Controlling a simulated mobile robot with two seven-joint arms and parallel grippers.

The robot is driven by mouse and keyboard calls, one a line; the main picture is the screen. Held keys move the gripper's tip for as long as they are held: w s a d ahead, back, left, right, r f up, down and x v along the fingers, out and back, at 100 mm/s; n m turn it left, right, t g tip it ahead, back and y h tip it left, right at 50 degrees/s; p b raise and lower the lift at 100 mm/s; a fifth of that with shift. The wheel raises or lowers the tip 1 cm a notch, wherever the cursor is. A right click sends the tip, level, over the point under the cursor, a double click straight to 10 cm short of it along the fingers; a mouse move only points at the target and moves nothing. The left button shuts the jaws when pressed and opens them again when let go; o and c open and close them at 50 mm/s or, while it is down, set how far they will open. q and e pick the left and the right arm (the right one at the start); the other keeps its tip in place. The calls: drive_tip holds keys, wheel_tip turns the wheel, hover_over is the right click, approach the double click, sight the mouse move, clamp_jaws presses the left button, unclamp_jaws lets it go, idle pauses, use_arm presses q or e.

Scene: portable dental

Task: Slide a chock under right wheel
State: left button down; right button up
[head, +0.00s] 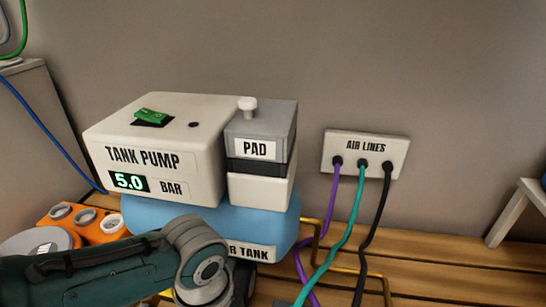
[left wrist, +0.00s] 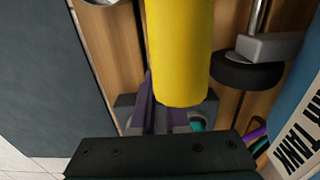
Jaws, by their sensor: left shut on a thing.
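My left gripper (left wrist: 160,122) shows in the left wrist view, its two purplish fingers shut on a dark grey block (left wrist: 125,104), which looks like the chock. The block shows on both sides of the fingers, low over the wooden slats. A black wheel (left wrist: 245,73) on a grey bracket stands to the upper right of the block, apart from it in the picture. In the head view my left arm crosses in front of the blue air tank (head: 278,225), and its gripper is out of sight. A dark wheel (head: 243,282) shows partly behind the arm. My right gripper is not in view.
A yellow cylinder (left wrist: 180,50) partly covers the block in the left wrist view. The tank pump (head: 155,150) and pad unit (head: 262,150) sit on the tank. Purple, teal and black hoses hang from the air lines panel (head: 366,155). An orange holder (head: 85,222) stands left.

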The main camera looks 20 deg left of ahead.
use_arm(q)
drive_tip(key=shift+w+a+b, duration=0.2)
drive_tip(key=shift+w+b, duration=0.25)
drive_tip(key=shift+w, duration=0.25)
drive_tip(key=shift+w+a+b, duration=0.15)
drive_tip(key=shift+w+b, duration=0.25)
drive_tip(key=shift+w, duration=0.25)
drive_tip(key=c, duration=0.8)
unclamp_jaws()
drive_tip(key=shift+c, duration=0.2)
